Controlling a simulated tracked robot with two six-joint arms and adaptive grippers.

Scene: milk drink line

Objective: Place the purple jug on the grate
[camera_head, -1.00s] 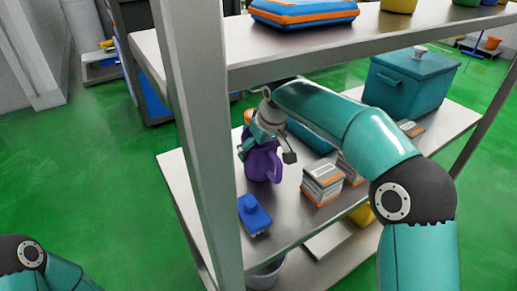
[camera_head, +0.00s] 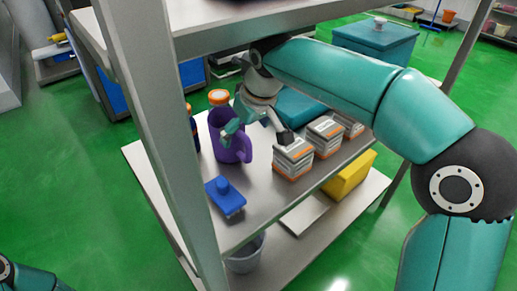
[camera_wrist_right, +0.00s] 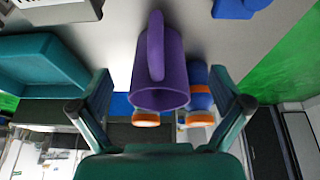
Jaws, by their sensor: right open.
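The purple jug (camera_head: 227,146) stands upright on the metal shelf, its handle on the right side in the head view. My right gripper (camera_head: 257,132) is open beside the jug's upper part, with one finger overlapping the jug in the picture and the other to the right of it. In the right wrist view, the purple jug (camera_wrist_right: 160,75) appears upside down, between and beyond the open fingers of my right gripper (camera_wrist_right: 170,90), with its handle toward the camera. I cannot tell whether a finger touches it. I cannot make out a grate. My left gripper is out of view.
Orange-capped bottles (camera_head: 193,128) stand behind and beside the jug. A blue object (camera_head: 225,197) lies in front; several white-and-orange boxes (camera_head: 293,159) stand to the right. A shelf post (camera_head: 155,110) rises at left, an upper shelf (camera_head: 215,22) overhangs. A yellow bin (camera_head: 350,176) sits below.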

